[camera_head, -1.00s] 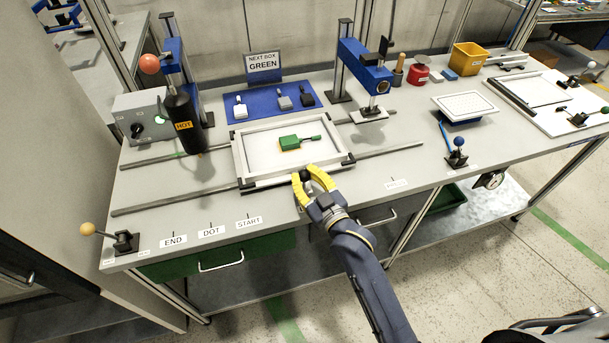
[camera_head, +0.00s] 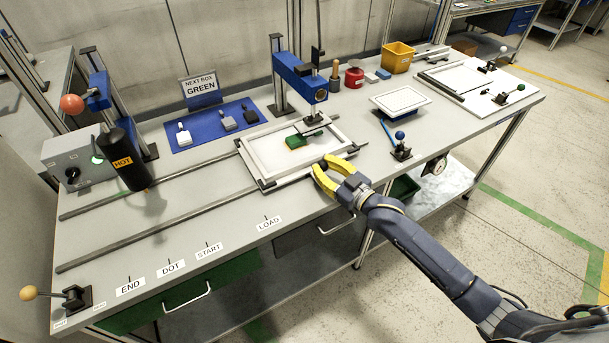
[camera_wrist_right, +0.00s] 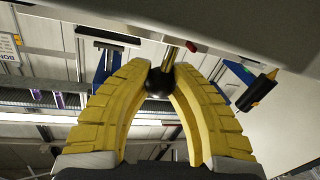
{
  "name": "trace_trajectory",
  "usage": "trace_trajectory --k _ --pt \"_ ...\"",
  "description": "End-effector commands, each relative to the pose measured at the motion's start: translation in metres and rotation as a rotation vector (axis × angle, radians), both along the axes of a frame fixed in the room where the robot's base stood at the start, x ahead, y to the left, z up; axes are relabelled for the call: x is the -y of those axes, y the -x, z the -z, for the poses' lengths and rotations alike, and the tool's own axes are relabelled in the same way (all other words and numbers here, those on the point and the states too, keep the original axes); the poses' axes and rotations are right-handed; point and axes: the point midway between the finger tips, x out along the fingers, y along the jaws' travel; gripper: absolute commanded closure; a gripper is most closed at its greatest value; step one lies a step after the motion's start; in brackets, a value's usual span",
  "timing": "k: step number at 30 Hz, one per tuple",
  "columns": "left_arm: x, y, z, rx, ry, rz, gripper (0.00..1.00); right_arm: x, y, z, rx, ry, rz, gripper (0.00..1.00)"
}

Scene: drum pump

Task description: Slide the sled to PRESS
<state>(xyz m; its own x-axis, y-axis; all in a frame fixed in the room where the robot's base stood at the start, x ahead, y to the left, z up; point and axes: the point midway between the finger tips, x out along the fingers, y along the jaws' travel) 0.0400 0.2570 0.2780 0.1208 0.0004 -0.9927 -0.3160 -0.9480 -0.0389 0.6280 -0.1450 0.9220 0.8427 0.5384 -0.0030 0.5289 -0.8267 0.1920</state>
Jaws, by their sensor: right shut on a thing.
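The sled, a white frame tray (camera_head: 254,163) with dark corners, sits on two long rails (camera_head: 150,238) in the head view. A green paddle-shaped piece (camera_head: 295,142) lies in it, partly covered by the press foot (camera_head: 312,124) of the blue press (camera_head: 297,73). My right gripper (camera_head: 326,170), with yellow fingers, is at the sled's front right edge. In the right wrist view the fingers close around a round black knob (camera_wrist_right: 160,84) on a metal stem. No PRESS label is visible. My left gripper is out of view.
Labels END, DOT, START and LOAD (camera_head: 269,223) run along the front edge. A black HOT cylinder (camera_head: 126,160) stands left over the empty rails. A blue mat (camera_head: 190,140) with several paddles lies behind.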

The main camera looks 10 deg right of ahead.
Motion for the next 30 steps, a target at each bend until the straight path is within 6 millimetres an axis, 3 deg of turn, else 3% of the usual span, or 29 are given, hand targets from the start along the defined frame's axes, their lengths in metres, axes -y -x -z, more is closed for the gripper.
trace_trajectory --k 3,12,29,30 --pt "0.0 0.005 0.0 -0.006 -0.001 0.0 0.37 0.024 -0.01 -0.005 0.009 -0.001 0.0 1.0" --pt "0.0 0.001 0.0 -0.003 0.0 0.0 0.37 0.058 -0.024 -0.006 0.01 -0.005 0.0 1.0" --pt "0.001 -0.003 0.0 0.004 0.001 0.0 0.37 0.069 -0.029 -0.007 0.012 -0.005 0.003 1.0" --pt "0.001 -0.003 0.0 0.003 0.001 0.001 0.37 0.069 -0.029 -0.007 0.012 -0.005 0.004 0.77"
